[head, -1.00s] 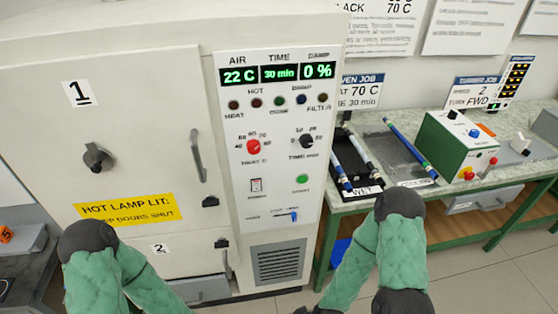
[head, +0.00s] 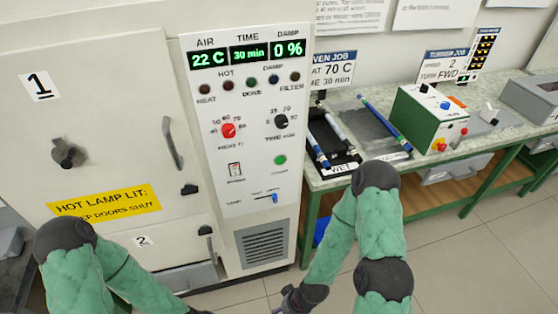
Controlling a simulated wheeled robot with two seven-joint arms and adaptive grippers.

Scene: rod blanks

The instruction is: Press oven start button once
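The oven (head: 110,110) is a large cream cabinet with its control panel (head: 250,130) facing me in the head view. The green round start button (head: 280,160) is low on the panel's right side, above a blue slider (head: 274,198). The display (head: 248,54) reads 22 C, 30 min and 0 %. My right gripper (head: 290,306) shows only partly at the bottom edge, below the vent and apart from the button; its fingers are cut off. My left arm is at lower left and its gripper is out of the frame.
A green bench (head: 440,165) at right carries a rod tray (head: 335,150) and a green-and-white box (head: 425,122). Floor is clear at lower right.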

